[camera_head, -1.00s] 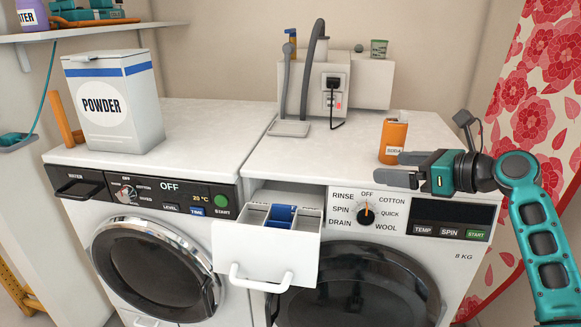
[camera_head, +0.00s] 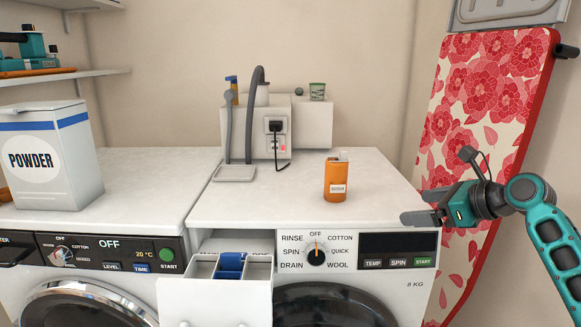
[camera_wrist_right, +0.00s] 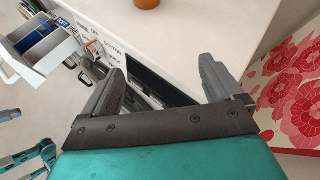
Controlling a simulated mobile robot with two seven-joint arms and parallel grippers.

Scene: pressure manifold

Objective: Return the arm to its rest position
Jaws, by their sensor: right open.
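My right gripper (camera_head: 422,207) is open and empty. It hangs in front of the right end of the right washing machine (camera_head: 300,210), close to the top's front corner. In the right wrist view its two fingers (camera_wrist_right: 160,85) stand wide apart with nothing between them. The right arm comes in from the right edge of the head view. An orange bottle (camera_head: 337,180) stands upright on the machine top, left of the gripper and apart from it. My left gripper is not in view.
The detergent drawer (camera_head: 215,300) of the right machine is pulled out, with a blue insert (camera_head: 230,262). A powder box (camera_head: 50,155) stands on the left machine. A flowered ironing board (camera_head: 485,120) stands right, behind my right arm. A hose and socket unit (camera_head: 277,130) sit at the back.

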